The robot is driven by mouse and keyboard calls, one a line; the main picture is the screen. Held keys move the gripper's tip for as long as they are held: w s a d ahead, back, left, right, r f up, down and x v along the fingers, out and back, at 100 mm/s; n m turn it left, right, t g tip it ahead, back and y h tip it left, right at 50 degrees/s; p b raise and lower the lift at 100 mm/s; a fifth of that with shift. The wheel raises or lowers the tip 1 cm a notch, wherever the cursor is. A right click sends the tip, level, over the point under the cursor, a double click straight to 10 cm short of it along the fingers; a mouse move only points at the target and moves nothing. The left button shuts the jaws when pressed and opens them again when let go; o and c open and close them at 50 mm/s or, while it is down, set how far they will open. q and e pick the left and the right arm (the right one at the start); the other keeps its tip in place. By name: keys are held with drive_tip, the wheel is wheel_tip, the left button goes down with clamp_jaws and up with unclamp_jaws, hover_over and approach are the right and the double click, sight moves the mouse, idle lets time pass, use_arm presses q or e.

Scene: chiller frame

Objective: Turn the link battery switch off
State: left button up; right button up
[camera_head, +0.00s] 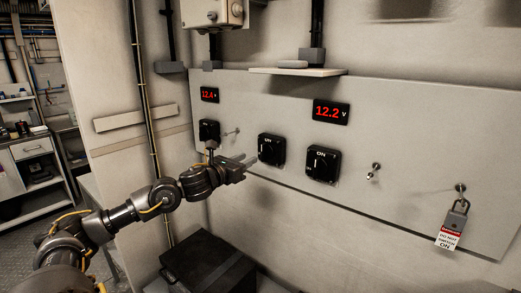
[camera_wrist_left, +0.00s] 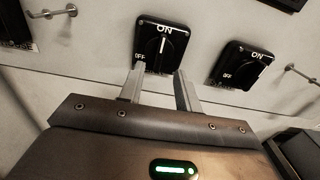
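Three black rotary switches sit in a row on the grey panel: a left one (camera_head: 209,130), a middle one (camera_head: 271,149) and a right one (camera_head: 322,163). I cannot read which is named link. My left gripper (camera_head: 250,160) is open and empty, just in front of and left of the middle switch in the head view. In the left wrist view my fingertips (camera_wrist_left: 159,69) straddle the lower part of the middle switch (camera_wrist_left: 162,45), apparently short of its knob. Its white mark points to ON. The right switch (camera_wrist_left: 243,65) also points toward ON. My right gripper is not in view.
Red displays (camera_head: 331,112) glow above the switches. Metal pegs (camera_head: 374,172) stick out of the panel. A padlock (camera_head: 457,214) with a red and white tag (camera_head: 449,238) hangs at the right. A black box (camera_head: 208,262) stands below; a shelf (camera_head: 298,71) juts above.

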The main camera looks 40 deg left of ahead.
sight(262, 152)
use_arm(q)
drive_tip(key=shift+w+p, duration=1.45)
drive_tip(key=shift+w, duration=2.7)
drive_tip(key=shift+c, duration=0.3)
clamp_jaws()
